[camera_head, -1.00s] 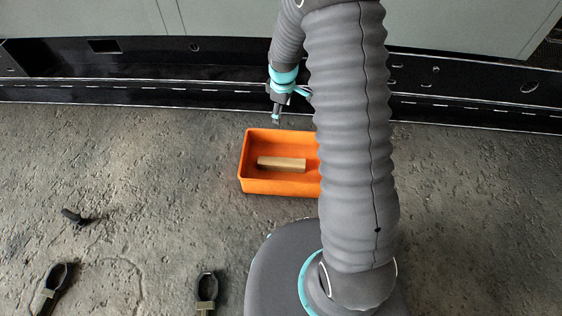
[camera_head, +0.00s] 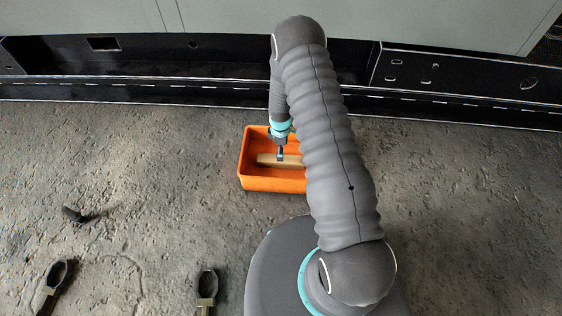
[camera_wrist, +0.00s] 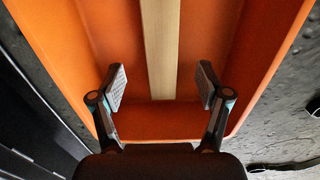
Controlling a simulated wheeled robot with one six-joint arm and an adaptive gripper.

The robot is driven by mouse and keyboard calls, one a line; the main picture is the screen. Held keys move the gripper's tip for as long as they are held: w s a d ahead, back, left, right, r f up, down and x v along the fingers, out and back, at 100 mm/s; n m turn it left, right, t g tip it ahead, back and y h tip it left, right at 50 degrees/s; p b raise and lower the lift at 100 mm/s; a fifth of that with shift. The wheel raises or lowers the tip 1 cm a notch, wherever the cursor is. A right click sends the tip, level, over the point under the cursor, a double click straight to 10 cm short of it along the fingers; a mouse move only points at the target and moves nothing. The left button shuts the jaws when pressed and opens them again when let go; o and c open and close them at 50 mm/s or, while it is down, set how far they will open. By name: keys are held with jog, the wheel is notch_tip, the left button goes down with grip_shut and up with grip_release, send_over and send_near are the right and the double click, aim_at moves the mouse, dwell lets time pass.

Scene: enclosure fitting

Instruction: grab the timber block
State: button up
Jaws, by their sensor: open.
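The timber block (camera_head: 266,159) is a pale wooden bar lying flat inside the orange bin (camera_head: 255,183). My gripper (camera_head: 280,157) is over the block in the head view and hides part of it. In the wrist view the block (camera_wrist: 161,50) runs from the top edge down between the two fingers. My gripper (camera_wrist: 161,87) is open there, with one finger pad on each side of the block and a gap on both sides. Whether the fingertips are at the block's height is hard to tell. My arm hides the bin's right side in the head view.
The bin's orange walls (camera_wrist: 270,50) stand close around my gripper. Dark tools (camera_head: 206,287) (camera_head: 57,280) and a small dark piece (camera_head: 74,215) lie on the rough grey floor. A black cabinet base (camera_head: 200,80) runs behind the bin.

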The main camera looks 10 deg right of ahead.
jog(key=shift+s+f, duration=0.15)
jog(key=shift+f, duration=3.6)
jog(key=c, duration=1.4)
jog(key=shift+r, duration=0.15)
